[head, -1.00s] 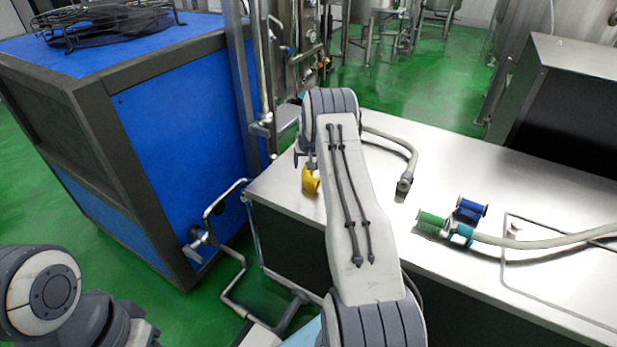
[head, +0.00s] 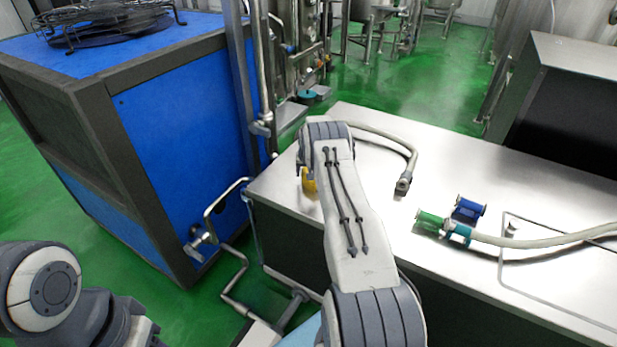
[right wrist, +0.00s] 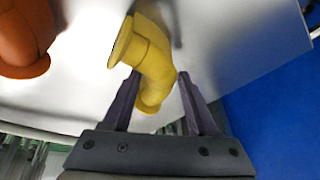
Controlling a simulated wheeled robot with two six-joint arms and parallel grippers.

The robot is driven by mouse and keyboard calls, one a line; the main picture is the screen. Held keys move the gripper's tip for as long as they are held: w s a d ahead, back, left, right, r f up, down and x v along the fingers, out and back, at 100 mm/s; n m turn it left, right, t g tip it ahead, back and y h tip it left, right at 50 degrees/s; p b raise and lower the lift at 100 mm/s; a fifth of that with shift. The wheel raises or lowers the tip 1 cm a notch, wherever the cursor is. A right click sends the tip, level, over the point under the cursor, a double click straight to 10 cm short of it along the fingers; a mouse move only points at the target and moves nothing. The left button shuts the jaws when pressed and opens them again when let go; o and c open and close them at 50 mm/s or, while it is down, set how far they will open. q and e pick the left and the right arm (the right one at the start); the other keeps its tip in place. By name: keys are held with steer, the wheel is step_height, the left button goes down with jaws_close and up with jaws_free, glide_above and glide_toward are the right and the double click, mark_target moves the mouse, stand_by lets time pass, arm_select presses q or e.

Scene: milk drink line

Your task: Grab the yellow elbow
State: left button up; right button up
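The yellow elbow (head: 308,180) is on the steel bench near its left end, partly covered by my right arm in the head view. In the right wrist view the elbow (right wrist: 152,58) lies between the two fingers of my right gripper (right wrist: 159,82), its round flange towards the upper left. The fingers are apart, one on each side of it, with narrow gaps visible; I see no clear grip. My right gripper is hidden behind my arm in the head view. My left gripper is out of view; only part of that arm shows at lower left.
An orange elbow (right wrist: 25,40) is close to the left of the yellow one in the wrist view. On the bench (head: 470,290) are a hose (head: 408,160), a green fitting (head: 430,222) and a blue fitting (head: 469,208). A blue cabinet (head: 185,130) stands left of the bench.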

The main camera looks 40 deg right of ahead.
jaws_close()
steer(key=shift+r, duration=0.1)
